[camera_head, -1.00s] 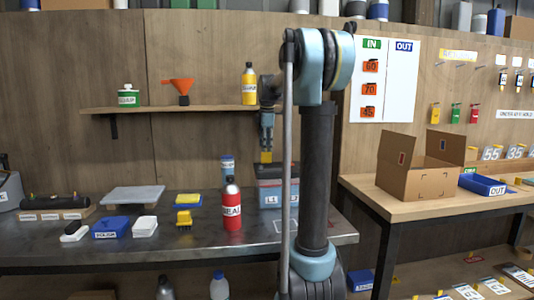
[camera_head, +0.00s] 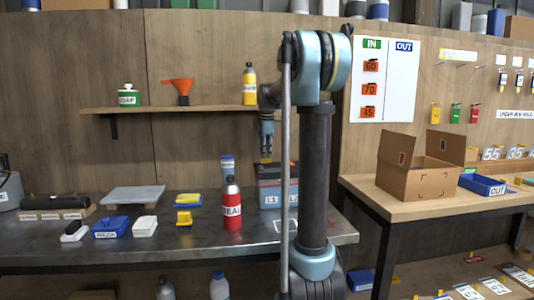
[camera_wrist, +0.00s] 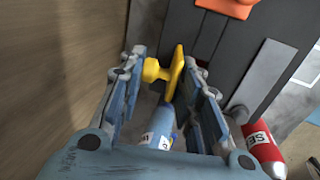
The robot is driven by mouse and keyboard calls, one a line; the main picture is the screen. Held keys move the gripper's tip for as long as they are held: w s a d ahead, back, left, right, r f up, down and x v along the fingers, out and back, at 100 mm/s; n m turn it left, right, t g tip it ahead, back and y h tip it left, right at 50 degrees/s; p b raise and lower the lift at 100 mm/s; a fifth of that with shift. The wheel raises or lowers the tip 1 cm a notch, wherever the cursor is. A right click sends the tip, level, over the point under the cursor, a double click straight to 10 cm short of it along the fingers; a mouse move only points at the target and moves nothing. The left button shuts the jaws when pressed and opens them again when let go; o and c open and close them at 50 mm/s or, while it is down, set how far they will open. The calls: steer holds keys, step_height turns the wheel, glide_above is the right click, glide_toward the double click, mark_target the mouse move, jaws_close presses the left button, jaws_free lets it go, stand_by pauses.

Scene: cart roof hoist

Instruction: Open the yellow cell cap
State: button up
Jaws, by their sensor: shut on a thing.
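The yellow cell cap (camera_head: 265,160) is at the top left of a dark grey battery box with a blue lower part (camera_head: 270,194), marked L1 and L2. In the wrist view the yellow cap (camera_wrist: 172,73) has a round knob and a flat plate, and sits between the two fingers. My gripper (camera_head: 266,153) points down over the box's left end and is shut on the cap. The same gripper (camera_wrist: 158,68) fills the middle of the wrist view. Whether the cap is clear of its opening cannot be told.
An orange part (camera_wrist: 230,7) lies at the box's far side. The shelf (camera_head: 190,109) with a yellow bottle (camera_head: 249,85) is close behind the arm.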

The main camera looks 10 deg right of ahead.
mark_target(266, 152)
steer(key=shift+w, duration=0.15)
steer(key=shift+w+g, duration=0.25)
steer(key=shift+g, duration=0.35)
steer(key=o, duration=0.9)
steer(key=r, duration=0.4)
steer(key=s+r, duration=0.1)
steer(key=r, duration=0.6)
steer(key=shift+s+r, duration=0.2)
steer(key=shift+r, duration=0.15)
